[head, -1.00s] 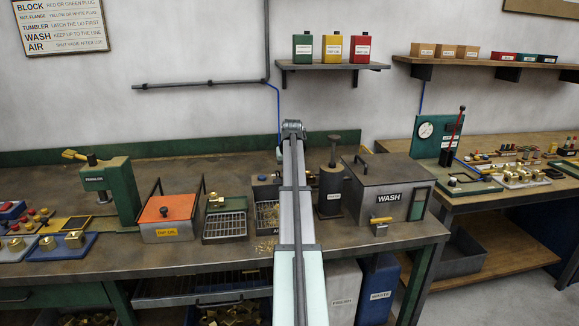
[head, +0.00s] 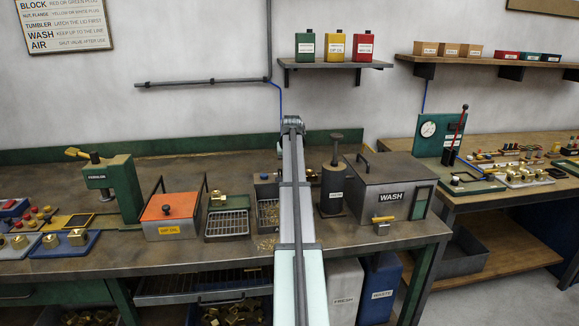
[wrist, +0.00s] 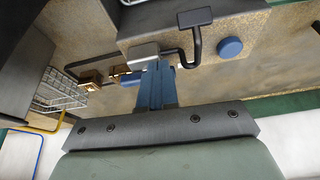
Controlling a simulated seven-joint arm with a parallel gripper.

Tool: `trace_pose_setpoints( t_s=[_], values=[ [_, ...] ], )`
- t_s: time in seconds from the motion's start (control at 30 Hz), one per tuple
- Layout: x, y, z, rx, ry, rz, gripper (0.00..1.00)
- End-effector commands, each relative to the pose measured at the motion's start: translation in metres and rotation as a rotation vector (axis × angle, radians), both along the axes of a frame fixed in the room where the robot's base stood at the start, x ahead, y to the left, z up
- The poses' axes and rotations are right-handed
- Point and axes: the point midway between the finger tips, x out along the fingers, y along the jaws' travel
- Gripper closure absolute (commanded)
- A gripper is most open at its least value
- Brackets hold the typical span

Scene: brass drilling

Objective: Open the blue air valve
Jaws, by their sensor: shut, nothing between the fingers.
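My gripper (wrist: 157,68) is shut and empty in the wrist view, its two blue fingers side by side. Just left of them is a brass fitting (wrist: 92,78) with a small blue lever (wrist: 130,80), which looks like the air valve; the fingers partly hide its right end. Whether they touch it I cannot tell. A grey block (wrist: 143,51) with a black bent pipe lies beyond the fingertips, and a round blue cap (wrist: 230,47) is to the right. In the head view my arm hides the gripper and most of the air station (head: 266,188).

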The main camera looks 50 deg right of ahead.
Motion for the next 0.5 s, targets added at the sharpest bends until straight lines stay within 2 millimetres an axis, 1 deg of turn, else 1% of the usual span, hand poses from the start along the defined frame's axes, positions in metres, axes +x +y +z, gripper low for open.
trace_pose_setpoints(
  t_s=[0.5],
  values=[
    [0.0035, 0.0004, 0.0, 0.0, 0.0, -0.083, 1.0]
  ],
)
